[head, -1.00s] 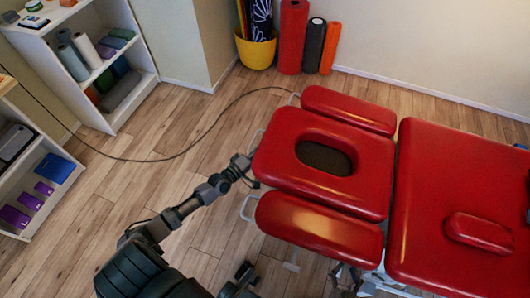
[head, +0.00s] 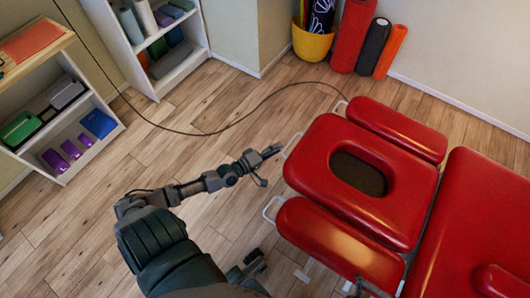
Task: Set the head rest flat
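The red padded head rest (head: 323,198) with an oval face hole (head: 357,174) is at the left end of the red treatment table (head: 455,230). Its pad stands a little above the two side arm pads; I cannot tell its exact tilt. A pale wire handle (head: 292,145) sticks out from its left edge. My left gripper (head: 274,165) is just left of the head rest, by this handle. Its fingers are spread and hold nothing, and it looks apart from the pad.
Red arm pads flank the head rest, one behind (head: 398,128) and one in front (head: 325,240), the front one with a pale handle (head: 268,210). A dark cable (head: 215,133) crosses the wooden floor. Shelves (head: 160,70) stand at the left.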

